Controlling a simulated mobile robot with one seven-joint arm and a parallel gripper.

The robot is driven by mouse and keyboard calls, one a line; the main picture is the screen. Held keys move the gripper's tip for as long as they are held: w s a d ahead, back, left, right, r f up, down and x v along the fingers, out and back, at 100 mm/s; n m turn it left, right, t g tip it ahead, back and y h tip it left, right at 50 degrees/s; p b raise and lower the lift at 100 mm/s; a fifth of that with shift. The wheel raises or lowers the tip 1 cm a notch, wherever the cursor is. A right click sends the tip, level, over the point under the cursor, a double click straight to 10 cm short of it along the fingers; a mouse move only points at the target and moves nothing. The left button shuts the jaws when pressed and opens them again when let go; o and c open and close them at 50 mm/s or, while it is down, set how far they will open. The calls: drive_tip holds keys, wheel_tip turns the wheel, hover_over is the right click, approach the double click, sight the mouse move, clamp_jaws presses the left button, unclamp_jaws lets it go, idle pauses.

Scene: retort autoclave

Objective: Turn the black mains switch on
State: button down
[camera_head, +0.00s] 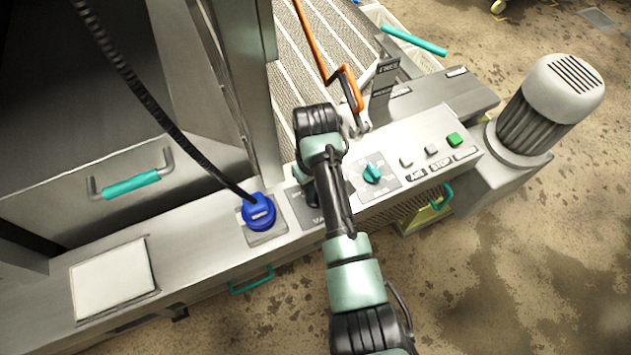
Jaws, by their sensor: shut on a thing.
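The mains switch's dark grey plate (299,209) is on the panel's top face, right of the blue plug, with a partly covered label starting "MA". The black switch itself is hidden behind my wrist and gripper, so its position cannot be read. My arm comes in from the bottom and bends down over this plate. My gripper (309,193) points down at the plate, mostly hidden by my own wrist. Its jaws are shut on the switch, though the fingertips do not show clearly.
Right of the plate are a teal rotary knob (371,173), a grey-white button (406,161), a grey button (431,150) and a green button (454,139). A blue plug (259,211) with a black cable stands close left. A motor (545,105) is at right.

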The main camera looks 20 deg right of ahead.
drive_tip(key=m+p, duration=0.3)
drive_tip(key=m, duration=0.2)
drive_tip(key=shift+r+m, duration=0.15)
drive_tip(key=shift+m, duration=0.15)
drive_tip(key=m+p, duration=0.1)
drive_tip(key=m, duration=0.3)
drive_tip(key=shift+w+m, duration=0.1)
drive_tip(key=shift+m, duration=0.3)
drive_tip(key=c, duration=0.8)
unclamp_jaws()
drive_tip(key=shift+c, duration=0.2)
drive_tip(key=shift+p, duration=0.3)
wheel_tip(320, 180, up, 13)
drive_tip(key=shift+f, duration=0.2)
